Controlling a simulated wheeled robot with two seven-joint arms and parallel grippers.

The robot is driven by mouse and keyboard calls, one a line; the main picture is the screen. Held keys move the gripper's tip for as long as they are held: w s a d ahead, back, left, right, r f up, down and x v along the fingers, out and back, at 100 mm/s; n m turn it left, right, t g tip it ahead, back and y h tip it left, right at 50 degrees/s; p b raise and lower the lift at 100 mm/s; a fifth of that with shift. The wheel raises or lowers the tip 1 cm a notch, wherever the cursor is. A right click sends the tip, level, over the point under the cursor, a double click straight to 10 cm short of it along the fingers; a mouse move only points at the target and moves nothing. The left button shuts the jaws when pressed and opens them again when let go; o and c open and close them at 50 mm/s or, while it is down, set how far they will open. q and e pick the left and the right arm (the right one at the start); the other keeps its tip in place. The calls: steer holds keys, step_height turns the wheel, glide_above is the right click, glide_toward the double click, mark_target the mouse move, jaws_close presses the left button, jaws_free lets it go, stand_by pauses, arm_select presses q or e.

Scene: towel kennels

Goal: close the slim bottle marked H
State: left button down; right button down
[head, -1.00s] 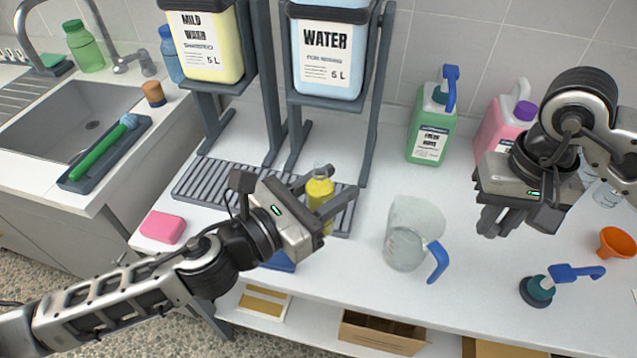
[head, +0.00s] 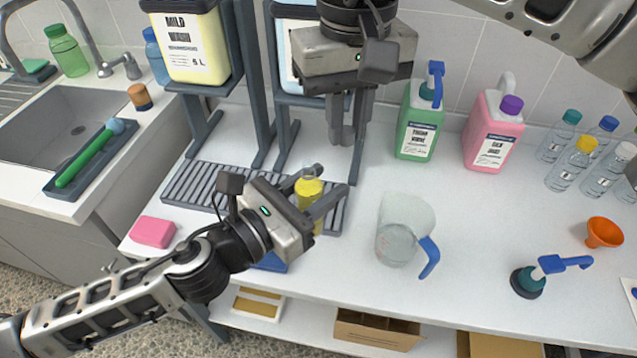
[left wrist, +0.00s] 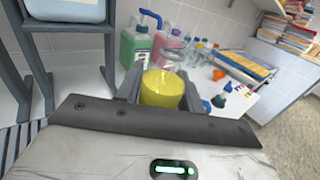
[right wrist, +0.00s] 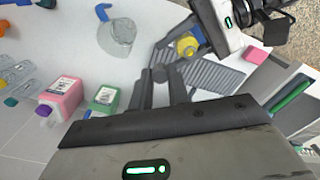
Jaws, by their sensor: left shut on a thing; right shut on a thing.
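A slim bottle (head: 309,188) with yellow liquid and a clear, seemingly uncapped neck is over the slatted drip tray. My left gripper (head: 318,196) is shut around its body. The yellow bottle fills the jaws in the left wrist view (left wrist: 161,88) and shows in the right wrist view (right wrist: 187,46). I cannot read a letter H on it. My right gripper (head: 346,138) is above and a little right of the bottle, fingers pointing down. Its fingertips (right wrist: 160,74) are shut on a small dark thing, mostly hidden between them; I cannot tell what it is.
The drip tray (head: 190,186) lies below the stands of the mild wash (head: 190,48) and water containers. A measuring jug (head: 404,230) stands right of the bottle. Green (head: 420,130) and pink (head: 490,135) jugs stand behind. A pump (head: 530,280) and funnel (head: 603,232) are at right.

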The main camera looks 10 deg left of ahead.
mark_target(309, 164)
steer(key=shift+n, duration=0.5)
steer(key=a+r, duration=0.1)
steer(key=s+a+r, duration=0.1)
steer(key=a, duration=0.1)
steer(key=a+r, duration=0.1)
steer(key=shift+s+a+r, duration=0.15)
steer(key=shift+s+a, duration=0.15)
steer(key=shift+d+f, duration=0.1)
steer(key=shift+f, duration=1.95)
steer(key=shift+f, duration=0.85)
steer(key=shift+f, duration=0.6)
steer(key=shift+m, duration=0.3)
